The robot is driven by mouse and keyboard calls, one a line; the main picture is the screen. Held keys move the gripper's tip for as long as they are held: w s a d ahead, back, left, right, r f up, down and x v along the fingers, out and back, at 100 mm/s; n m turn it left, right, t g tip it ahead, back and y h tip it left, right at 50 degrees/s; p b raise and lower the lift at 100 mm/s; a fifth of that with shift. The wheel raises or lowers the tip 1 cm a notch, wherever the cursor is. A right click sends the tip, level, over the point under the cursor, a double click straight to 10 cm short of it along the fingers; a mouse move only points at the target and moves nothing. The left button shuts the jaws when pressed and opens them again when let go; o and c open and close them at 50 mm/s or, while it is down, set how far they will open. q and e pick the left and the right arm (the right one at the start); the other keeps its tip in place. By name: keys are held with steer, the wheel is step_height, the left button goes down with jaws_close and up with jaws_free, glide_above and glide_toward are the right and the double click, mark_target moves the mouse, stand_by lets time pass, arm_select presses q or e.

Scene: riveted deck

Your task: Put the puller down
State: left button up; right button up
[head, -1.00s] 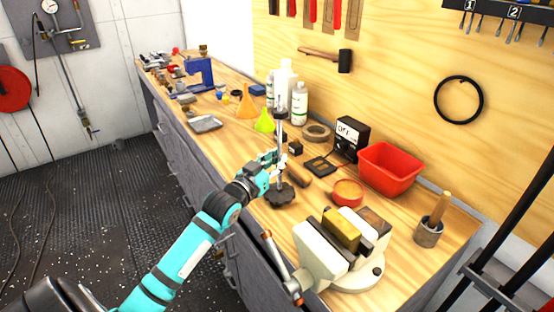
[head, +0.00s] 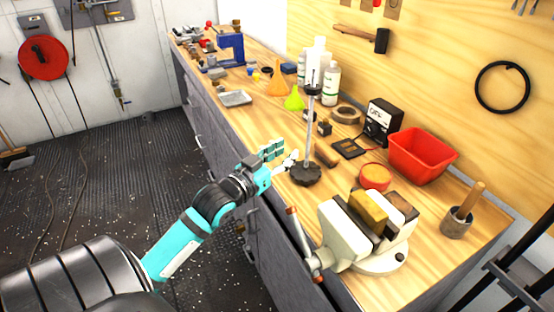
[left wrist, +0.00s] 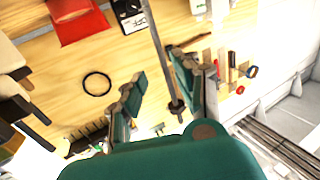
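The puller (head: 308,132) is a grey metal rod with a dark lobed base and a dark upper end. It stands upright on the wooden bench, near the front edge. My left gripper (head: 283,157) is just left of the rod in the head view, its fingers spread and empty. In the left wrist view the rod (left wrist: 158,45) shows beyond and between the open fingers of my left gripper (left wrist: 160,85), with no finger seen closed on it. My right gripper is not in view.
A vise (head: 360,240) is bolted at the bench's near end.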

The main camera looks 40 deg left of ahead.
arm_select(q)
steer(key=shift+s, duration=1.3)
